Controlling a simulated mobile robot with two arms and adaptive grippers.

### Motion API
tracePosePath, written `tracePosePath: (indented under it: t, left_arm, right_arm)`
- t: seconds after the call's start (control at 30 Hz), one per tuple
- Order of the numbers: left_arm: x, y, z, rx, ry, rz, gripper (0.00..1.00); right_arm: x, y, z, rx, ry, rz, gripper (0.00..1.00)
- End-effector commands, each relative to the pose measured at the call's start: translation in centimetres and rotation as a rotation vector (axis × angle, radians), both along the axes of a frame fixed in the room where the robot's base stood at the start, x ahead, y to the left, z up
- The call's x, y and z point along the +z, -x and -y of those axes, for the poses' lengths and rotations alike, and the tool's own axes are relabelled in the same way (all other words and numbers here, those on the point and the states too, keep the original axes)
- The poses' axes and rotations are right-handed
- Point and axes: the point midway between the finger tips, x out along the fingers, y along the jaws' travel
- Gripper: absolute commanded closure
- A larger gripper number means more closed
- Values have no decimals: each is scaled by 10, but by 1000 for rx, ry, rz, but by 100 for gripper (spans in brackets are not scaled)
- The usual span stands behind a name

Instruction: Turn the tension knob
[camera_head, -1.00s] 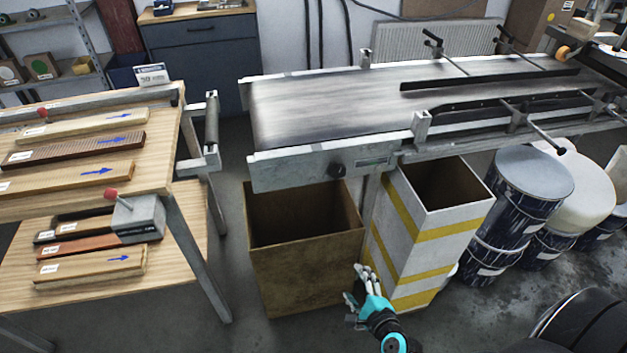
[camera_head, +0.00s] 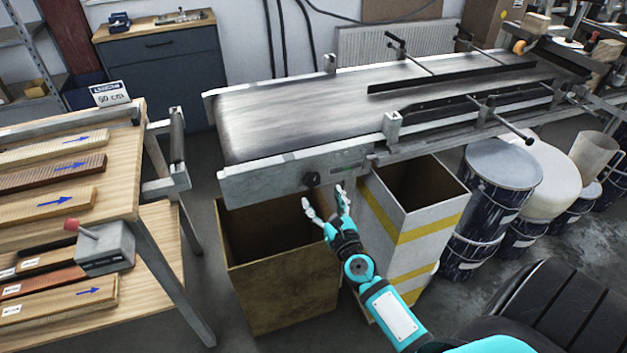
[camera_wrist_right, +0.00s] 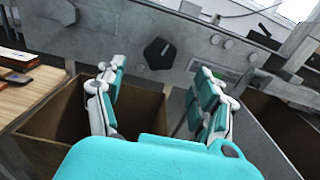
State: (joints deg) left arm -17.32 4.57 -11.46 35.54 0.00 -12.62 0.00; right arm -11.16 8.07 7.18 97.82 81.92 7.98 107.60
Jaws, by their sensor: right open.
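The tension knob (camera_head: 312,179) is a small black knob on the grey side plate (camera_head: 262,182) at the near end of the conveyor. In the right wrist view the knob (camera_wrist_right: 159,53) shows large, with a pointed shape, on the metal plate. My right gripper (camera_head: 327,203) is open and empty, just below the knob and apart from it. In the wrist view its two fingers (camera_wrist_right: 158,95) stand to the left and right below the knob, with the knob beyond the gap between them. My left gripper is not in view.
A brown open box (camera_head: 247,285) and a white box with yellow stripes (camera_head: 408,245) stand under the conveyor, close to my right arm. A wooden table (camera_head: 128,160) with planks is at the left. Dark paint drums (camera_head: 497,205) stand at the right.

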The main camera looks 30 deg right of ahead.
Motion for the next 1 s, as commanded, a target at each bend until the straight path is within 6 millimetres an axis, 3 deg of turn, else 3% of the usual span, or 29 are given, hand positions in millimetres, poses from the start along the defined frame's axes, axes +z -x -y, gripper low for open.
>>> tracePosePath:
  t: [0.1,0.33,0.77,1.0]
  left_arm:
    - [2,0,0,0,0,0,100]
    - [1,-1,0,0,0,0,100]
    - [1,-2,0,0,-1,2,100]
    - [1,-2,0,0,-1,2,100]
  right_arm:
    - [1,-26,6,0,1,2,30]
    - [0,-58,14,1,3,0,30]
    - [-1,-68,16,1,2,-1,30]
    - [-1,-68,16,1,2,-1,60]
